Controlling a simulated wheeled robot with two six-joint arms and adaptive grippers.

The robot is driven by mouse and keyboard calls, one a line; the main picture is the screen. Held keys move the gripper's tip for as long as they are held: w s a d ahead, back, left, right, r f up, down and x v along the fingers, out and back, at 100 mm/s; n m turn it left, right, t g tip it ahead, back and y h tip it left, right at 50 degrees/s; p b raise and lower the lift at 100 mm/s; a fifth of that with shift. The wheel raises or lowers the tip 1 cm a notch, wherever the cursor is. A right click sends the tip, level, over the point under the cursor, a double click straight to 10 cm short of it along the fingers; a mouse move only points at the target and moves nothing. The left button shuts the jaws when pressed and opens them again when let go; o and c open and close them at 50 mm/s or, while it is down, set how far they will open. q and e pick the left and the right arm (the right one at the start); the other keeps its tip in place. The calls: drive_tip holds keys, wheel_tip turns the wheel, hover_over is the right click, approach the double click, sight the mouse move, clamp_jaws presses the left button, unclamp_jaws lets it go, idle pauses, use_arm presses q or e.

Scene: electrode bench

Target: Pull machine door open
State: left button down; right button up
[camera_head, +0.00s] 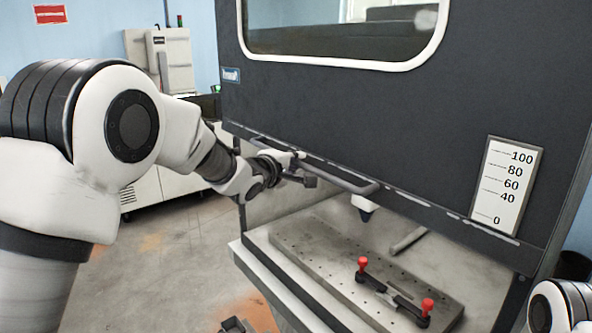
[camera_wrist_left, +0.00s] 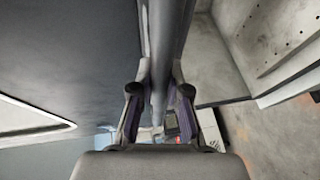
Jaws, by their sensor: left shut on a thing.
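The machine door (camera_head: 370,115) is a large dark grey panel with a white-framed window. Its lower edge stands above the machine bed, and the inside shows below it. A dark bar handle (camera_head: 350,182) runs along the door's lower edge. My left gripper (camera_head: 303,174) is at the left part of this handle and shut on it. In the left wrist view the handle bar (camera_wrist_left: 162,50) runs between the two fingers of my left gripper (camera_wrist_left: 160,85), with the dark door face (camera_wrist_left: 65,75) to the left. My right gripper is out of view.
Under the door lies a perforated metal bed (camera_head: 325,252) with a fixture bearing red knobs (camera_head: 395,290). A pointed tool head (camera_head: 365,205) hangs above it. A scale plate (camera_head: 507,185) is on the door's right. Open floor (camera_head: 150,255) lies to the left.

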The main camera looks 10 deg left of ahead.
use_arm(q)
drive_tip(key=shift+r, duration=0.25)
drive_tip(key=c, duration=1.1)
unclamp_jaws()
drive_tip(key=shift+c, duration=0.2)
drive_tip(key=shift+s, duration=0.1)
drive_tip(key=v, duration=1.1)
drive_tip(key=shift+s, duration=0.35)
drive_tip(key=shift+a, duration=0.1)
